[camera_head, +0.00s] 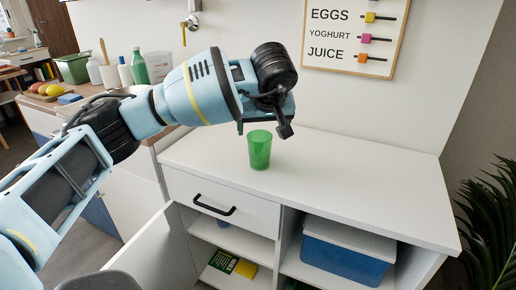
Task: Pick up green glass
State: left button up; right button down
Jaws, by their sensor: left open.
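The green glass (259,151) stands upright on the white countertop of a cabinet, near the middle of the view. It is translucent and looks empty. My left gripper (262,130) is at the end of the light-blue arm that comes in from the left. It is above and partly in front of the glass, with a dark finger on either side of the glass's top in the picture. The gripper is open and holds nothing. Whether a finger touches the glass cannot be told. My right gripper is not in view.
The white countertop (360,190) is clear to the right of the glass. Below are a drawer with a black handle (214,208) and open shelves with a blue box (345,255). At the back left, bottles and a green bin (73,68) stand on another counter. A plant (490,225) is at the right.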

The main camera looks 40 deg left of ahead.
aim_at(259, 140)
pick_arm(q)
jog(key=shift+a+r, duration=0.1)
jog(key=shift+r, duration=0.1)
jog(key=shift+s+b+x, duration=0.1)
jog(key=shift+b+x, duration=0.25)
jog(key=shift+x, duration=1.6)
jog(key=shift+s+b+x, duration=0.15)
jog(key=shift+b+x, duration=0.2)
jog(key=shift+x, duration=1.6)
jog(key=shift+f, duration=0.15)
jog(key=c, duration=1.2)
